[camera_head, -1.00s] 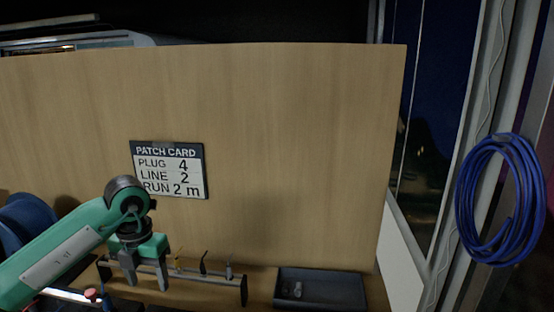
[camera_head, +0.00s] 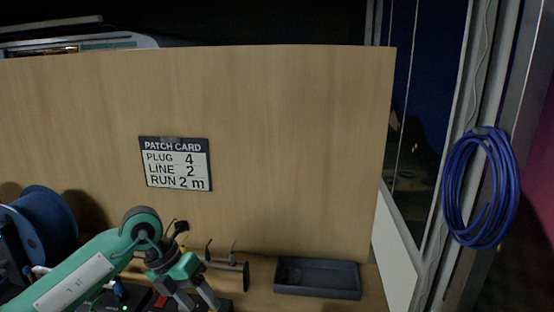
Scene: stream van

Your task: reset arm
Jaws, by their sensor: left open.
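My left arm comes in from the lower left, green with grey joints. My left gripper (camera_head: 196,304) points down, its two grey fingers apart with nothing seen between them. My right gripper is not in view.
A wooden panel bears a patch card (camera_head: 176,164) reading plug 4, line 2, run 2 m. A dark tray (camera_head: 318,279) lies right of the rack. A blue cable spool (camera_head: 45,222) stands at left. A blue cable coil (camera_head: 481,188) hangs at right.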

